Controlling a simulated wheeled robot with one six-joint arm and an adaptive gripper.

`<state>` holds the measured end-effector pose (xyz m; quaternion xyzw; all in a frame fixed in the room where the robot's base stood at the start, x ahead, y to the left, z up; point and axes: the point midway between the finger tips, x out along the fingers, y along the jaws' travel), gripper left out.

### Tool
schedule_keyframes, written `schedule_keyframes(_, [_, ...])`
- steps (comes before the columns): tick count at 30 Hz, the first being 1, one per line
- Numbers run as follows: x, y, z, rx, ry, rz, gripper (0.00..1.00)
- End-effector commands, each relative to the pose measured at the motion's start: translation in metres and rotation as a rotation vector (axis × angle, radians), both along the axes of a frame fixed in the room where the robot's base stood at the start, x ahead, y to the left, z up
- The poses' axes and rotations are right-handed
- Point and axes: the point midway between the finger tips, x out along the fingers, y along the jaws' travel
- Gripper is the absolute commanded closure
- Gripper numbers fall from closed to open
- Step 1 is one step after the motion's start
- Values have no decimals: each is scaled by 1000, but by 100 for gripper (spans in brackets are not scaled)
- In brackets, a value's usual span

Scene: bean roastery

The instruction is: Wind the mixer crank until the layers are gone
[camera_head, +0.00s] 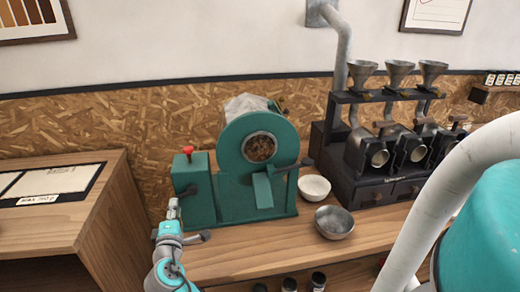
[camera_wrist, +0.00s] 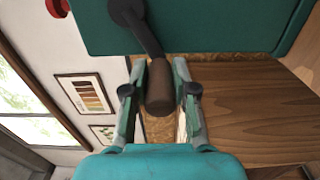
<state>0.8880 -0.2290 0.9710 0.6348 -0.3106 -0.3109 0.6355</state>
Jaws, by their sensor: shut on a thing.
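The green mixer (camera_head: 232,200) stands on the wooden counter against the chipboard wall. Its round window (camera_head: 261,148) shows speckled brown contents; at this size I cannot tell whether there are separate layers. The dark crank arm (camera_head: 186,191) is on the mixer's left box, with a red knob (camera_head: 187,151) above it. In the wrist view the crank arm (camera_wrist: 142,28) runs down to a brown cylindrical handle (camera_wrist: 160,90). My gripper (camera_head: 174,204) has its fingers on both sides of this handle and is shut on it; it also shows in the wrist view (camera_wrist: 157,85).
A white bowl (camera_head: 314,187) and a metal bowl (camera_head: 334,223) stand right of the mixer. A black machine (camera_head: 375,187) with three funnels is farther right. A wooden cabinet (camera_head: 50,222) stands close on the left. Some bare counter (camera_head: 250,252) lies in front of the mixer.

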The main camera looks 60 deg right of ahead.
Motion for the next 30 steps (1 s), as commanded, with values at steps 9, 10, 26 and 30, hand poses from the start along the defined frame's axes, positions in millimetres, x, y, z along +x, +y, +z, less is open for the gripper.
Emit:
schedule_keyframes(9, [-9,-7,-16,3,3,1,93])
schedule_keyframes(10, [-11,-8,-18,3,3,2,93])
schedule_keyframes(26, [-27,-21,-31,3,1,1,93])
schedule_keyframes(30, [-32,-25,-33,2,1,0,93])
